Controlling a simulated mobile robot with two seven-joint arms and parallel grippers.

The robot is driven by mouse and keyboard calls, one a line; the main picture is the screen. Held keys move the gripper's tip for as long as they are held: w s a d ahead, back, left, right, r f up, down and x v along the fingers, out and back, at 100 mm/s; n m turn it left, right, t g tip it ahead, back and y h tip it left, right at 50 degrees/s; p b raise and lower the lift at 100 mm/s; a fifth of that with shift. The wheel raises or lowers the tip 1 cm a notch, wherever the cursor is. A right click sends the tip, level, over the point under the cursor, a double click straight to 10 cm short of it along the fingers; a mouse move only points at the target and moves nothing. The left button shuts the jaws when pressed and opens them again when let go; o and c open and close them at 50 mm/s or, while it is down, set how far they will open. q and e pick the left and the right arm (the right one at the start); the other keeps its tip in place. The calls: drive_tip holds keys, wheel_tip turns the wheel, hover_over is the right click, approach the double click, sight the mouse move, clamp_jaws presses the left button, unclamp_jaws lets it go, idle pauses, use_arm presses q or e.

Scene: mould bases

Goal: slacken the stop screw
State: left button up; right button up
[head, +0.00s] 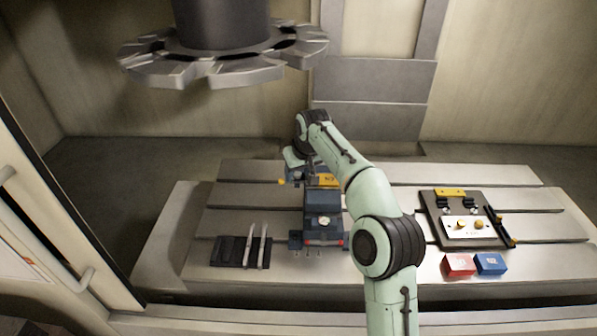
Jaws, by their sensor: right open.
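A dark blue-grey vise (322,205) stands on the slotted machine table, with a pale round spot on top and red marks on its front end. A small yellow-orange knob (282,182) shows at the vise's far left side; I cannot tell whether it is the stop screw. My right arm reaches in from the lower right over the vise. My right gripper (311,168) points down at the vise's far end and is open. Its fingertips are small and partly hidden, and contact cannot be made out. My left gripper is not in view.
A yellow labelled block (328,180) sits at the vise's far part. A dark plate with a pale block (467,228) lies right, behind a red box (459,264) and a blue box (490,263). A dark rack (231,250) stands left. A tool carousel (222,66) hangs above.

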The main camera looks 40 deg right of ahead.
clamp_jaws()
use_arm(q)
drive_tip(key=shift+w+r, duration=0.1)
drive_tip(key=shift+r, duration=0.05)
use_arm(e)
drive_tip(key=shift+d+r+n+y+p, duration=0.15)
drive_tip(key=shift+n+y+p, duration=0.15)
drive_tip(key=shift+n+p, duration=0.35)
drive_tip(key=n+y+p, duration=0.1)
drive_tip(key=n+p, duration=0.1)
drive_tip(key=n, duration=0.2)
drive_tip(key=shift+d, duration=0.1)
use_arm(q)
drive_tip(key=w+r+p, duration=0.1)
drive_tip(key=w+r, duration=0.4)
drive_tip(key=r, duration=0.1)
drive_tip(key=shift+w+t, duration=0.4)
use_arm(e)
drive_tip(key=shift+n+y, duration=0.7)
drive_tip(key=shift+n, duration=0.35)
